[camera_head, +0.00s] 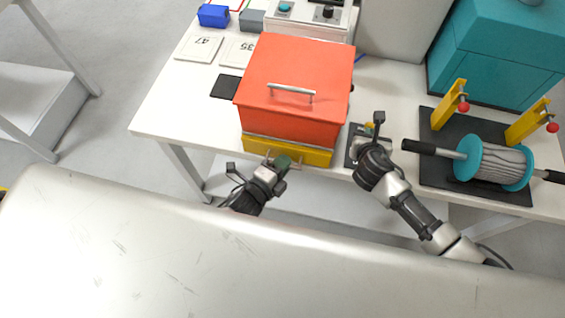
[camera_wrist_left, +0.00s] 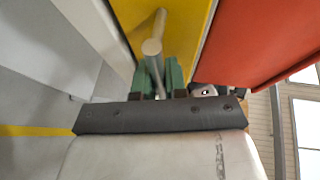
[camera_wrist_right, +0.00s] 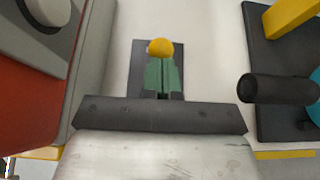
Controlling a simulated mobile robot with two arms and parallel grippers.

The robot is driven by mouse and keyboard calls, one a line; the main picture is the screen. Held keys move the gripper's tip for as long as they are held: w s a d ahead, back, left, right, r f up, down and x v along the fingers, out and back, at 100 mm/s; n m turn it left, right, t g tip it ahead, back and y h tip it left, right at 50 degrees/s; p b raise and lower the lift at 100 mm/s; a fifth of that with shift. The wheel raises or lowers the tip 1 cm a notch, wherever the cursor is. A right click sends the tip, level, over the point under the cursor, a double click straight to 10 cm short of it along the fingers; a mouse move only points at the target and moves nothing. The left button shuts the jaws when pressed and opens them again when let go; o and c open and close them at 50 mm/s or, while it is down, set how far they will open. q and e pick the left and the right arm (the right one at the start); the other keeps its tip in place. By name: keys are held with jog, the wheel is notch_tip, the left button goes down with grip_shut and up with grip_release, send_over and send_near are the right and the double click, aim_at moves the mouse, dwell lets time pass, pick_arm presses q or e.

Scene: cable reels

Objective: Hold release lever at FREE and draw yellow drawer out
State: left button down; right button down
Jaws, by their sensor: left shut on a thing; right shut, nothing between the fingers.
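The yellow drawer (camera_head: 316,157) sits low in the front of the red box (camera_head: 296,75); its yellow front also shows in the left wrist view (camera_wrist_left: 190,35). My left gripper (camera_head: 282,161) is shut on the drawer's grey bar handle (camera_wrist_left: 158,30), its green fingers on either side of it. The release lever's yellow knob (camera_wrist_right: 159,47) shows just past my right gripper's green fingertips (camera_wrist_right: 160,65), above a dark plate (camera_wrist_right: 142,52). My right gripper (camera_head: 369,142) is shut and empty at the lever. The lever's shaft and its markings are hidden.
A cable reel (camera_head: 490,164) on a black base stands right of my right gripper, with yellow posts behind it. A teal cabinet (camera_head: 500,60) stands at the back right. Numbered cards (camera_head: 199,48) lie at the left. The white table's front edge (camera_head: 220,126) is close.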

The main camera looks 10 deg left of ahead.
jog(key=shift+s, duration=0.1)
pick_arm(q)
jog(key=s, duration=0.5)
jog(key=c, duration=1.2)
grip_release()
jog(key=v, duration=1.2)
jog(key=shift+r, duration=0.1)
